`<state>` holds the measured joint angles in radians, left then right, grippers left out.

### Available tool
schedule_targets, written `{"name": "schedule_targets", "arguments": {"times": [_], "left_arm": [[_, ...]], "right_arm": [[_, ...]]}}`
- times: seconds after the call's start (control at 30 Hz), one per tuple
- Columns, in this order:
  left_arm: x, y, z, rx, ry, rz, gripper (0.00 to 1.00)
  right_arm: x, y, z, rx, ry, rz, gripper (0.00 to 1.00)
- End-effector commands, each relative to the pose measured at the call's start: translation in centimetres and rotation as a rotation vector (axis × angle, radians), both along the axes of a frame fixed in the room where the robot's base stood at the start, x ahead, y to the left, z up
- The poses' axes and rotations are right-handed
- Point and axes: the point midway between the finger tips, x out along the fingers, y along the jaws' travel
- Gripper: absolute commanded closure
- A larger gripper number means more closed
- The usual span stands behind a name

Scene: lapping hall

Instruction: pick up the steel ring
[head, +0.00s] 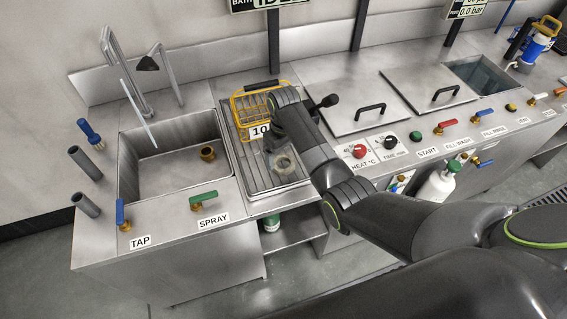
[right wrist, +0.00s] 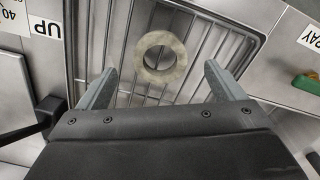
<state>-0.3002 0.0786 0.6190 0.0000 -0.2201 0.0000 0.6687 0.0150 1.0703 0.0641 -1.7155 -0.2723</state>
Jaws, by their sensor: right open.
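The steel ring (right wrist: 161,77) is a flat, pale grey ring lying on the wire rack of the draining bay (right wrist: 240,62) in the right wrist view. In the head view the ring (head: 284,173) lies on the rack just right of the sink. My right gripper (right wrist: 160,70) is open and empty, its two fingers pointing toward the ring, one to each side of it in the picture. The ring appears a little beyond the fingertips, with no visible contact. In the head view my right arm hides most of the gripper. My left gripper is not in view.
A yellow wire basket (head: 240,106) stands at the back of the rack, close to my right wrist. Left is a sink (head: 150,185) with a brass fitting (head: 208,153) and tall taps. Right are steel lids (head: 336,92), knobs and coloured valve handles along the front.

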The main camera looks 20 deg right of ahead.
Motion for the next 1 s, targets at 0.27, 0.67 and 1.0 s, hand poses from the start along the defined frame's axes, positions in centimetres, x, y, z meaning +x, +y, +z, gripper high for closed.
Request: {"name": "schedule_targets", "arguments": {"times": [0.27,0.67,1.0], "left_arm": [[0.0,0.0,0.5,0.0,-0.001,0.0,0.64],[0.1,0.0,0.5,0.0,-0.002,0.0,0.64],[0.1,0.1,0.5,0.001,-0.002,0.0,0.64]], "right_arm": [[0.2,0.1,-3.2,0.0,0.002,0.0,0.11],[0.2,0.1,-3.8,0.0,0.0,0.0,0.17],[0.2,0.1,-3.8,0.0,0.0,0.0,0.61]]}}
